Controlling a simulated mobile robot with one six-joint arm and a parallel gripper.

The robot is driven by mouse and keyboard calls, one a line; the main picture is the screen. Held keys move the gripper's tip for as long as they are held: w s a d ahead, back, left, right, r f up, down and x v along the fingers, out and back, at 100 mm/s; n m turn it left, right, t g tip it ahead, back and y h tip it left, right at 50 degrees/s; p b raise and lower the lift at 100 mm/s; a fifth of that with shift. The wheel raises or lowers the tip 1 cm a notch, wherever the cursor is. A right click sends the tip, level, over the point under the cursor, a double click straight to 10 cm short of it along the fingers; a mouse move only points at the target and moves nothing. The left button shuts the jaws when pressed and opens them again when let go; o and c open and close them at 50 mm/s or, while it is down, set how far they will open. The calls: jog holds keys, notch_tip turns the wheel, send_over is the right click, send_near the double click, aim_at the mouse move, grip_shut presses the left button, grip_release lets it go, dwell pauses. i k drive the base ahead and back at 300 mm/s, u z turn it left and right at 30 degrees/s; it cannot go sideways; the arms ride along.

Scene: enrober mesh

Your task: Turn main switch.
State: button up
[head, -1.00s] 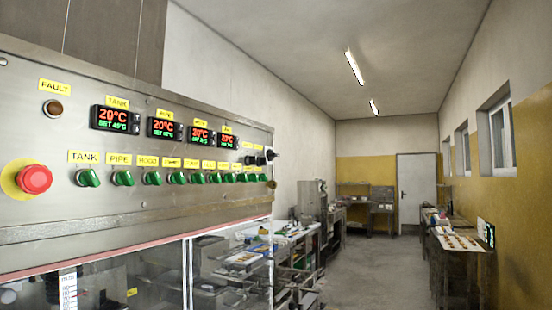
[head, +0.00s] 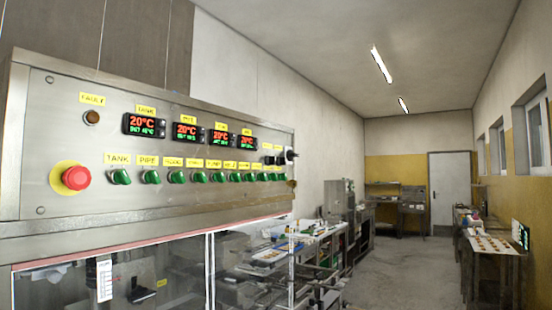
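The steel control panel (head: 200,215) fills the left half of the head view, seen at an angle. A dark rotary knob (head: 291,156) sticks out at its far right end. It may be the main switch, but I can read no label on it. Small black knobs (head: 270,160) sit just left of it on the panel face. A row of green knobs (head: 177,177) runs along the panel under yellow labels. My gripper is not in view.
A red emergency button (head: 76,177) on a yellow disc sits at the panel's left, with lit temperature displays (head: 144,125) above the green knobs. Glass doors are below. A bench (head: 310,235) stands beyond the panel, a table (head: 492,245) at right. The grey floor (head: 410,265) between is clear.

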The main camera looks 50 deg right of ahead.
aim_at(291, 154)
jog(key=u, duration=4.55)
jog(key=i, duration=0.1)
jog(key=z, duration=3.35)
jog(key=k, duration=1.45)
jog(key=z, duration=1.45)
jog(key=i, duration=0.4)
jog(key=u, duration=0.45)
